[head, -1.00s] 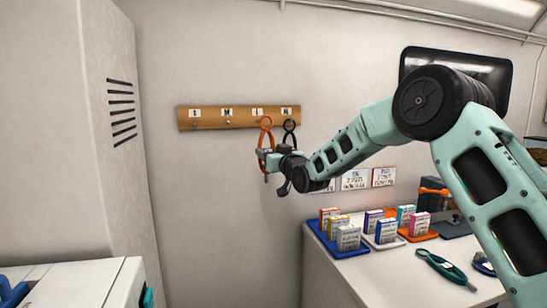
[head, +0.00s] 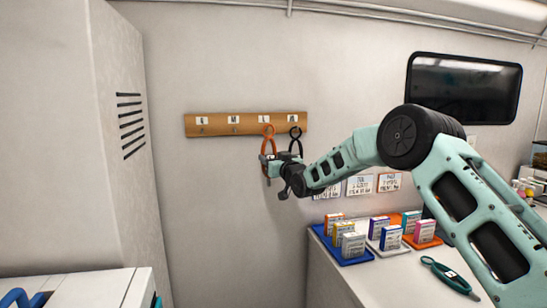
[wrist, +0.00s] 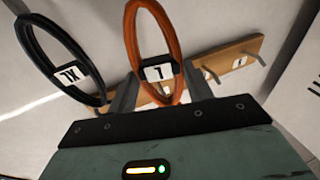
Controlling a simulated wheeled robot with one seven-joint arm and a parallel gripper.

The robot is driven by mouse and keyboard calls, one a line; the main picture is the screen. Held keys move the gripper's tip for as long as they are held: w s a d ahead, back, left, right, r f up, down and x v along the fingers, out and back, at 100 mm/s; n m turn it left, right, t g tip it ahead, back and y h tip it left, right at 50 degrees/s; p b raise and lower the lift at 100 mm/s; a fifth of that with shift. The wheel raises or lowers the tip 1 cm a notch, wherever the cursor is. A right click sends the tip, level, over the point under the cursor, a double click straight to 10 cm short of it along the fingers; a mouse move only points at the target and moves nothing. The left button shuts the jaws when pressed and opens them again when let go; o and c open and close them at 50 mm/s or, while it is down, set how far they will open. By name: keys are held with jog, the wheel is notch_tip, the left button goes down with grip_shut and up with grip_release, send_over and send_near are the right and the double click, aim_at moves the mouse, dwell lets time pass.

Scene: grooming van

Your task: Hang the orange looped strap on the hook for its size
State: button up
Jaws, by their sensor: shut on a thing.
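The orange looped strap (head: 268,140) is upright in my gripper (head: 272,160), in front of the wooden hook board (head: 215,128). In the wrist view the orange strap (wrist: 180,45) carries a tag reading L, between the two fingers of my gripper (wrist: 162,92), which is shut on its lower part. The board's labels appear to run S, M, L, XL. The strap's top is just below the L label (head: 265,118). The L hook is hidden, and I cannot tell whether the loop is around it. Bare hooks (wrist: 255,58) show on the board's other end.
A black looped strap (wrist: 52,55) tagged XL hangs close beside the orange one; it also shows in the head view (head: 296,142). A counter with small boxes on trays (head: 345,262) stands below right. A vented cabinet (head: 125,130) is at left.

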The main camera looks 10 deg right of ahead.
jog(key=shift+w+p, duration=0.7)
jog(key=shift+w, duration=0.55)
jog(key=shift+w+f+b, duration=0.65)
jog(key=shift+b, duration=0.3)
jog(key=o, duration=1.1)
